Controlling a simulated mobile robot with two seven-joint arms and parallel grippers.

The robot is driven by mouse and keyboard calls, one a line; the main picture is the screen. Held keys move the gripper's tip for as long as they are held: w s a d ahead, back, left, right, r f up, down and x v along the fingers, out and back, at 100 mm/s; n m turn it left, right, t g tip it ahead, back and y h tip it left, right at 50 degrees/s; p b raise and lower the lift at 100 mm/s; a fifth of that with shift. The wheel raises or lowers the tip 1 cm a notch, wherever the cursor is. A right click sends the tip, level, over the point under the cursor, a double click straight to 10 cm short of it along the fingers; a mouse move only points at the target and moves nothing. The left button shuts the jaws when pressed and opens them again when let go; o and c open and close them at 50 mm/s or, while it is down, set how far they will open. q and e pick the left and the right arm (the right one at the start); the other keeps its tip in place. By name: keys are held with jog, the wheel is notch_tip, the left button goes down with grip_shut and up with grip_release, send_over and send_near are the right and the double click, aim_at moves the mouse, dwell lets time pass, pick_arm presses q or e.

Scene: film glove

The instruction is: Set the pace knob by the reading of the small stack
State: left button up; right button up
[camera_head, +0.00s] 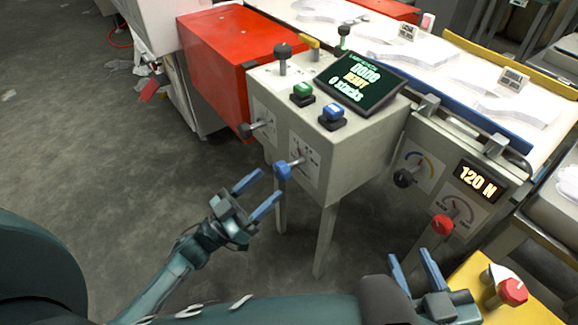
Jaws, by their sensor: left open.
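A blue knob (282,171) sits on a lever in front of a dial (303,159) on the grey control box; a black knob (250,129) with its own dial is farther left. I cannot read which is the pace knob. My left gripper (271,185) is open and empty, its fingertips just left of and below the blue knob, apparently apart from it. My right gripper (409,257) is open and empty below a red knob (442,224). An amber display (477,181) reads 120 N. White film pieces (515,107) lie by small signs, too small to read surely.
A dark screen (359,82) on the control box (345,155) shows "0 stacks". Green (303,90) and blue (333,112) buttons stand beside it. A red cabinet (225,55) is behind left. A yellow block (490,277) with a red knob is at right. The left floor is mostly clear.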

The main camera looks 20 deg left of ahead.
aim_at(289, 165)
pick_arm(q)
jog(key=x, duration=0.7)
jog(key=shift+w+d+r+b, duration=0.1)
jog(key=shift+w+d+b, duration=0.1)
jog(key=shift+b, duration=0.1)
jog(key=shift+a, duration=0.1)
jog(key=shift+c, duration=0.3)
jog(key=c, duration=0.9)
